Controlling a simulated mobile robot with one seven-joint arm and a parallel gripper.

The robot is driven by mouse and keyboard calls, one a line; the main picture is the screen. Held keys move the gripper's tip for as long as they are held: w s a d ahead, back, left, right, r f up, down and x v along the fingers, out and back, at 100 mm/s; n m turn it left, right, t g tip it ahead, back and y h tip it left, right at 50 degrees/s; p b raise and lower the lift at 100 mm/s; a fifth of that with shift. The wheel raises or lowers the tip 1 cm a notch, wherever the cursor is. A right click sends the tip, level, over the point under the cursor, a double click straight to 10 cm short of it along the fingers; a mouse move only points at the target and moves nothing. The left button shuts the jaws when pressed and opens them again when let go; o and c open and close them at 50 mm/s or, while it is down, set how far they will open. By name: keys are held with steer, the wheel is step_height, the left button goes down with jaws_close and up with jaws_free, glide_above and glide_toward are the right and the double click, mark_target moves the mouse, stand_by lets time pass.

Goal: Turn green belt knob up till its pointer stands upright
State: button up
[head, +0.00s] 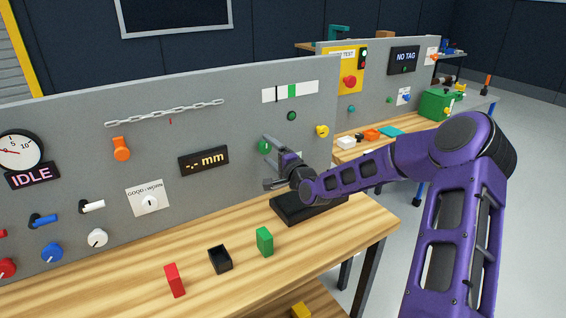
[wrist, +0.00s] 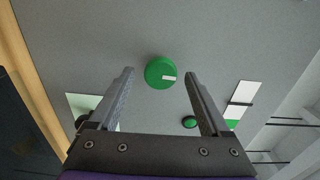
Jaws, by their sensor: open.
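The green belt knob (head: 264,146) sits on the grey panel, left of a dark green round button. In the wrist view, the knob (wrist: 158,68) is a green disc with a short white pointer mark. The mark points toward picture right, roughly the panel's upward side; I cannot tell exactly whether it is upright. My gripper (head: 268,163) is open and empty in front of the panel by the knob. In the wrist view, the knob appears between the spread fingers of my gripper (wrist: 159,74), touching neither.
The dark green button (head: 291,116) and a yellow knob (head: 322,131) are on the panel to the right. A white and green strip (head: 280,92) is above. A black tray (head: 290,212) lies on the bench below my gripper. A green block (head: 265,241) stands in front.

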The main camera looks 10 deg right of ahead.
steer(key=p+v, duration=0.1)
steer(key=v, duration=1.5)
steer(key=shift+s, duration=0.35)
steer(key=shift+r, duration=0.1)
